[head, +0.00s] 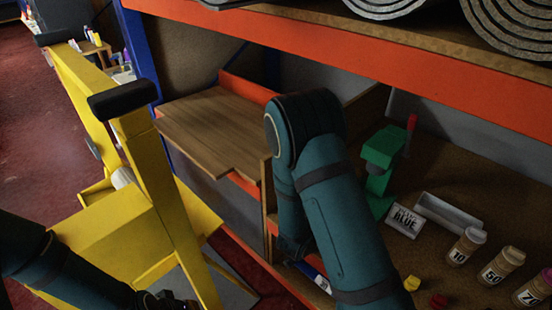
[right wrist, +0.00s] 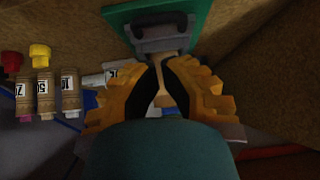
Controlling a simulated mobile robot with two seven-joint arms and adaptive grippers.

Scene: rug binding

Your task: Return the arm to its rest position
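My right arm (head: 345,225), dark teal, rises from the bottom of the head view to a bend in front of the shelf bay, then drops. The fingers point toward a green stand (right wrist: 160,12) with a grey part. My left arm (head: 60,270) enters at lower left; only a dark bit of its gripper (head: 168,301) shows at the bottom edge.
A wooden board (head: 215,125) lies left of my right arm. A yellow frame (head: 165,190) stands on the left. Orange beam (head: 400,65) overhead.

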